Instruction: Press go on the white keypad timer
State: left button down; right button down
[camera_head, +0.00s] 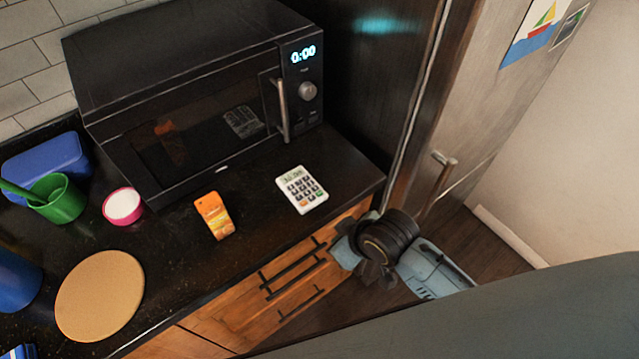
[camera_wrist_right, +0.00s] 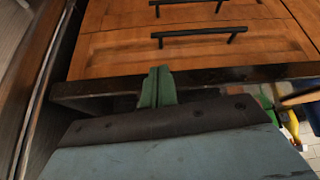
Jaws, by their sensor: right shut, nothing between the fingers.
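The white keypad timer (camera_head: 302,189) lies on the dark counter in front of the microwave, near the counter's right end. It has a small display at its far end, rows of dark keys, and a green and an orange key at its near end. My right gripper (camera_wrist_right: 157,87) shows in the wrist view with its green fingers shut together and empty, by the counter's edge. In the head view my right wrist is off the counter's front right corner, apart from the timer, and the fingertips cannot be made out. My left gripper is not in view.
A black microwave (camera_head: 190,85) stands behind the timer. An orange package (camera_head: 214,215) lies left of it. A pink bowl (camera_head: 123,207), green cup (camera_head: 58,198) and round board (camera_head: 100,294) are farther left. Drawers with black handles (camera_head: 293,268) are below; a fridge handle (camera_head: 438,180) is at right.

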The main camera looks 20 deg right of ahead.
jog(key=w+a+r+n+t+y+p, duration=0.1)
jog(key=w+a+r+n, duration=0.2)
jog(key=w+r, duration=0.15)
jog(key=w+a+r+n+y, duration=0.1)
jog(key=w+a+r+n, duration=0.15)
jog(key=r, duration=0.35)
jog(key=w+d+r+n+h, duration=0.1)
jog(key=w+d+r+n, duration=0.2)
jog(key=w+d, duration=0.2)
jog(key=shift+n+p, duration=0.35)
jog(key=b, duration=0.9)
send_over(319, 194)
jog(key=f, duration=0.7)
jog(key=shift+s+d, duration=0.25)
jog(key=shift+d, duration=0.05)
jog(key=shift+f, duration=0.8)
jog(key=shift+f, duration=0.15)
